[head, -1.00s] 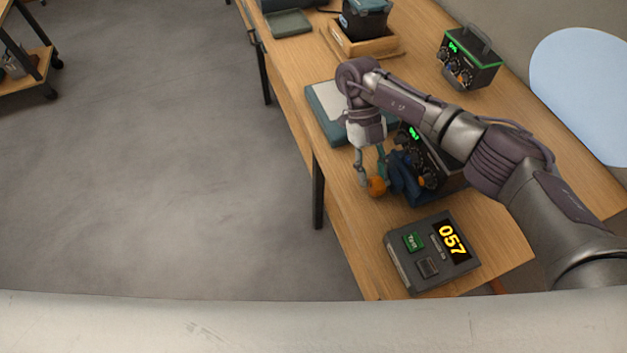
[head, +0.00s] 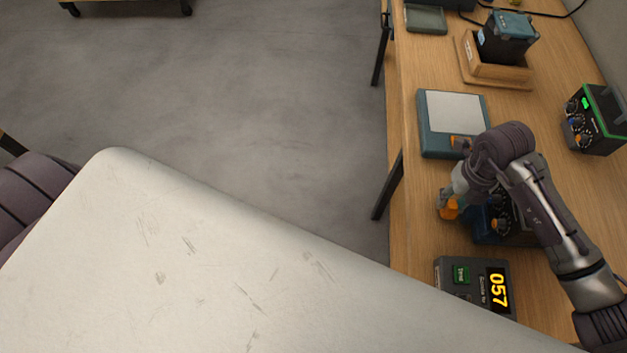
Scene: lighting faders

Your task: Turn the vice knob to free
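The small blue vice (head: 484,232) sits on the bench at the right, partly covered by my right arm. Its orange knob (head: 450,213) sticks out on its left side. My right gripper (head: 443,202) points down at the knob, with a grey-green finger right beside it. The other finger is mostly hidden, so I cannot tell whether the fingers touch or grip the knob. My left gripper is out of view; only a purple part of my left arm shows at the left edge.
A grey box (head: 475,278) with a green button reads 057 in front of the vice. A teal scale (head: 425,140) lies behind. A dark device with knobs is mostly hidden by my arm. Farther off are a wooden tray (head: 468,72) and a green-edged device (head: 598,125).

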